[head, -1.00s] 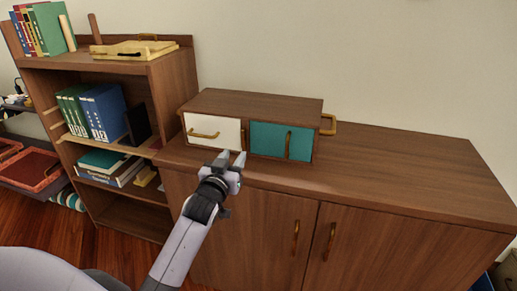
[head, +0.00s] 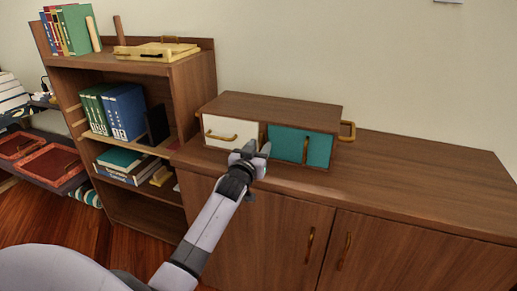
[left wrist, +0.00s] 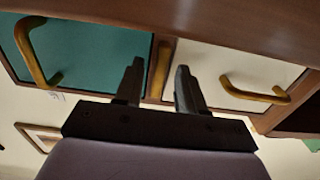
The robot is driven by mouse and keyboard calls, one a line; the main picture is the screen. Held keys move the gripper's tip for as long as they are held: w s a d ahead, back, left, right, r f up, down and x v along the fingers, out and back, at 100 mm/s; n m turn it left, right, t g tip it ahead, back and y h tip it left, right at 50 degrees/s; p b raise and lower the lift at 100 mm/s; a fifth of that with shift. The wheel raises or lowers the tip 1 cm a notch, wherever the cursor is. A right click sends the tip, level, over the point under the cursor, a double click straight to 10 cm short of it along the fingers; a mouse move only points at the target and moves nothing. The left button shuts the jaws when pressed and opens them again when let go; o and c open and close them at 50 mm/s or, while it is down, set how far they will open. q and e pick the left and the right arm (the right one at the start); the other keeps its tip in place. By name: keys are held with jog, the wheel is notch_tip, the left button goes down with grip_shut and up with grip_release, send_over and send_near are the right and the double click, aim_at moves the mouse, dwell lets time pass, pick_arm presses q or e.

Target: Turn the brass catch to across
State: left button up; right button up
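The brass catch (left wrist: 164,70) is a short bar on the wooden divider between the teal door (left wrist: 88,52) and the cream door (left wrist: 235,68) of a small wooden cabinet. It lies along the divider, upright rather than across. My left gripper (left wrist: 159,76) is open, with one dark finger on each side of the catch in the left wrist view; I cannot tell whether either touches it. In the head view my left gripper (head: 256,150) is in front of the divider and hides most of the catch. My right gripper is not in view.
The small cabinet (head: 280,104) stands on a long wooden sideboard (head: 430,185), whose top is clear to the right. Brass handles stick out from the cream door (head: 220,135) and teal door (head: 306,150). A bookshelf (head: 190,90) stands at the left.

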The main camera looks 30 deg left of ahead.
pick_arm(q)
jog(key=shift+c, duration=0.3)
grip_shut()
